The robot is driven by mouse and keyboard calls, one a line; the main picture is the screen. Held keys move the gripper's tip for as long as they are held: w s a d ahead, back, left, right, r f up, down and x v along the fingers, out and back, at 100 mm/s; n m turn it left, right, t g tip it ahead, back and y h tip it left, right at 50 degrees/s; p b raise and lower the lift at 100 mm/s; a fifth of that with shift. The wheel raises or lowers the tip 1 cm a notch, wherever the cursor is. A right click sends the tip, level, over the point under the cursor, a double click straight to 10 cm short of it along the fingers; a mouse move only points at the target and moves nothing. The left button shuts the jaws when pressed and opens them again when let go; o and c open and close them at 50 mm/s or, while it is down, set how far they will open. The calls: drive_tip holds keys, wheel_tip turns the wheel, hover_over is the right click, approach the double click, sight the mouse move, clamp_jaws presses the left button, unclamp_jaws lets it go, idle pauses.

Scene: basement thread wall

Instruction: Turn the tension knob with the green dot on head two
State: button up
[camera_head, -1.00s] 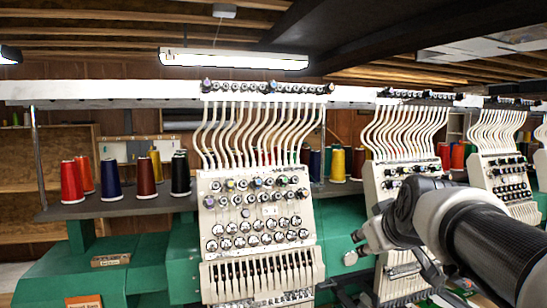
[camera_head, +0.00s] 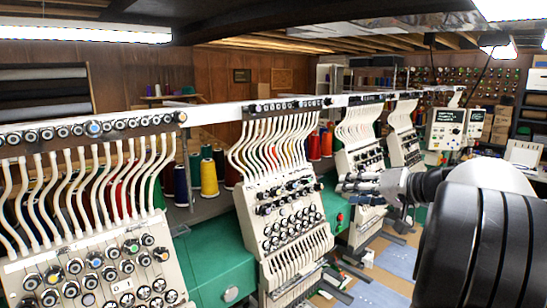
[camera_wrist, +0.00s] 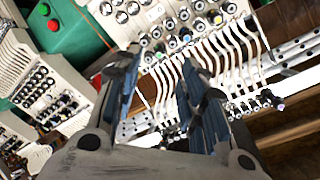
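The nearest head (camera_head: 90,265) stands at the lower left of the head view, with a green-dotted knob (camera_head: 131,246) in its upper rows. A second head panel (camera_head: 290,225) stands in the middle, with rows of dark and silver knobs; no green dot can be made out on it. My gripper (camera_head: 350,188) is right of that panel, apparently in front of the head behind it. In the wrist view my gripper (camera_wrist: 162,55) is open, its fingers well apart and nothing between them. Beyond the fingertips a tilted knob panel (camera_wrist: 165,22) shows a few coloured dots, blue and orange among them.
White thread tubes (camera_head: 275,145) run from the rail to each head. Thread cones (camera_head: 208,178) stand on the shelf behind. A green machine body (camera_head: 215,265) fills the space between the two nearest heads. A control box (camera_head: 447,128) is at the far right.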

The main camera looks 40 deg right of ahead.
drive_tip(key=d+r, duration=0.2)
drive_tip(key=p, duration=0.2)
approach(310, 179)
drive_tip(key=shift+t, duration=0.4)
drive_tip(key=x, duration=0.8)
drive_tip(key=shift+s+a+f, duration=0.1)
drive_tip(key=shift+s+f, duration=0.05)
drive_tip(key=shift+f, duration=0.15)
drive_tip(key=shift+c, duration=0.3)
clamp_jaws()
